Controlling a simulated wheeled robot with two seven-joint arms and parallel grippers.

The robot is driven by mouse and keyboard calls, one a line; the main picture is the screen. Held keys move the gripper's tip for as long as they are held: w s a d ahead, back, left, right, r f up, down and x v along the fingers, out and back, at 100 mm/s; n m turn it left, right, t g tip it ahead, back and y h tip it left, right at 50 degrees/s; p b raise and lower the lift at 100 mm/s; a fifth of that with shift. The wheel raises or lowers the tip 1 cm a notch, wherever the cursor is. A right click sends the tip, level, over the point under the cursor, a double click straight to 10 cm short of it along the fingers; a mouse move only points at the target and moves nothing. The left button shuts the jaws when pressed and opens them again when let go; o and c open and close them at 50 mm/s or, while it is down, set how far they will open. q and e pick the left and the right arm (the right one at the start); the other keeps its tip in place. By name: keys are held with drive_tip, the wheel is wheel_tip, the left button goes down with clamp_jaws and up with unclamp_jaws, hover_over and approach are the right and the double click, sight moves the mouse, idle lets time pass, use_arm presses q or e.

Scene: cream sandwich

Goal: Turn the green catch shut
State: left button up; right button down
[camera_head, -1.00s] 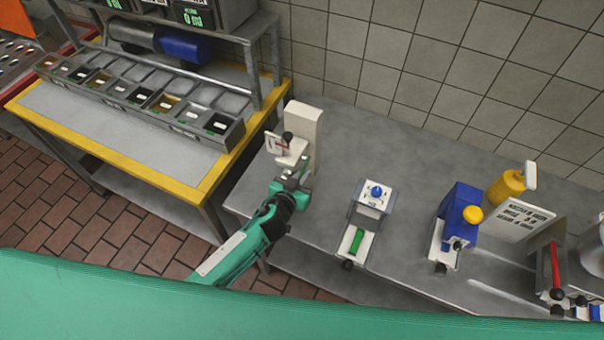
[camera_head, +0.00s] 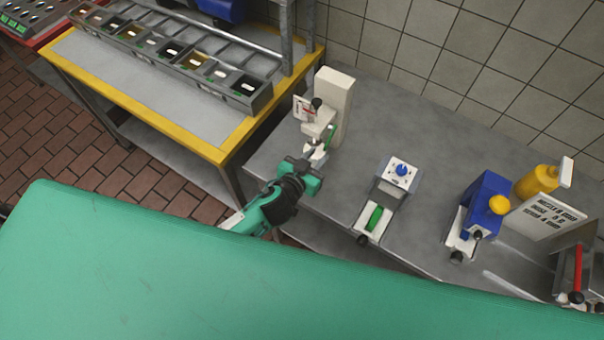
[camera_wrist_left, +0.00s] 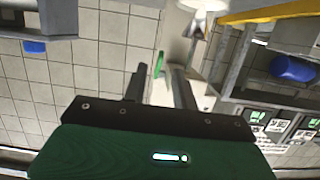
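A white upright device (camera_head: 332,105) stands at the left end of the steel counter, with a black knob and a small label. A narrow green catch (camera_head: 330,133) shows at its front; it also appears in the left wrist view (camera_wrist_left: 159,64), slanting slightly. My left gripper (camera_head: 315,160) is just in front of the device, close below the catch. In the left wrist view its two dark fingers (camera_wrist_left: 160,88) are apart with nothing between them, and the catch is beyond their tips. Contact cannot be seen. My right gripper is not in view.
A white-and-grey unit (camera_head: 398,174) with a blue knob and a green handle (camera_head: 375,217) stands to the right. A blue device (camera_head: 487,205) is farther right. A yellow-edged table (camera_head: 190,145) with a bin row is at left. The counter (camera_head: 385,120) between devices is clear.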

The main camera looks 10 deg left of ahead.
sight(325, 147)
use_arm(q)
drive_tip(key=b+v, duration=0.2)
drive_tip(key=v, duration=0.5)
drive_tip(key=shift+s, duration=0.25)
drive_tip(key=shift+a+r, duration=0.1)
drive_tip(key=w+d+f+t+b, duration=0.1)
drive_tip(key=w+b, duration=0.2)
drive_tip(key=w+d+t+b, duration=0.1)
drive_tip(key=w+b, duration=0.2)
drive_tip(key=w, duration=0.1)
drive_tip(key=w+d+f+h+b, duration=0.1)
drive_tip(key=w+b, duration=0.2)
drive_tip(key=b, duration=0.1)
drive_tip(key=shift+w+d+f+t, duration=0.2)
drive_tip(key=shift+f+t, duration=0.15)
drive_tip(key=shift+t, duration=0.05)
drive_tip(key=shift+w+d+f, duration=0.1)
drive_tip(key=shift+w+d, duration=0.1)
drive_tip(key=shift+w, duration=0.4)
drive_tip(key=shift+c, duration=0.2)
